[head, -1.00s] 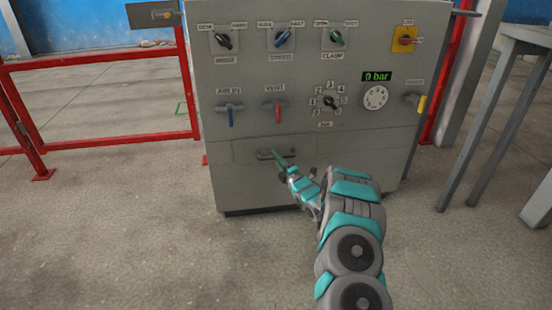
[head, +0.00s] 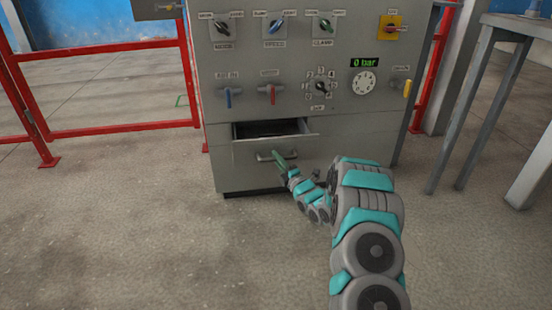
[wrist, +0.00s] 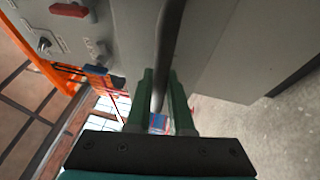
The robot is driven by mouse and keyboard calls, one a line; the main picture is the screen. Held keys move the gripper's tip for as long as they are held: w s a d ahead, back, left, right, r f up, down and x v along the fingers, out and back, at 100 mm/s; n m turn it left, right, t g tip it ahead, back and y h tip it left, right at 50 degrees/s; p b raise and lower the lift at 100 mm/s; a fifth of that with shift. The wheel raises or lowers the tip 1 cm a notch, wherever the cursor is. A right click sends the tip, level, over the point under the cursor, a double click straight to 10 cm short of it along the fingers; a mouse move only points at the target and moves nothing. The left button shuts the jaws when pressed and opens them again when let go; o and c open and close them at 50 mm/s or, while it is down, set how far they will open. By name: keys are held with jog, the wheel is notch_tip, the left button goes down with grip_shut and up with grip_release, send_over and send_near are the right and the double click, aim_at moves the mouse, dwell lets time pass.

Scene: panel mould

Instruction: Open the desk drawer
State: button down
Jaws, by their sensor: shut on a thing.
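The grey desk drawer (head: 248,157) stands partly pulled out of the lower part of the control desk (head: 218,170). Its dark inside shows from above through a narrow opening. A bar handle (head: 264,155) sits on the drawer front. My gripper (head: 279,158), with green fingers, is shut on the handle. In the wrist view the fingers of my gripper (wrist: 162,105) lie on both sides of the dark handle bar (wrist: 169,50). The right part of the handle is partly hidden by my fingers in the head view.
Levers, knobs and a gauge (head: 364,82) are on the panel above the drawer. Red rails (head: 110,131) stand at the left and behind. A grey table (head: 500,100) stands at the right. The floor (head: 130,230) in front is clear.

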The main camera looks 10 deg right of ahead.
jog(key=s, duration=0.2)
jog(key=s+b, duration=0.1)
jog(key=s, duration=0.2)
jog(key=shift+s+f, duration=0.2)
jog(key=shift+s, duration=0.1)
jog(key=shift+s+r+b, duration=0.15)
jog(key=shift+s+b, duration=0.2)
jog(key=shift+s, duration=0.3)
jog(key=c, duration=0.8)
grip_release()
jog(key=shift+s, duration=0.1)
jog(key=v, duration=0.7)
jog(key=shift+s+d, duration=0.15)
jog(key=shift+s, duration=0.15)
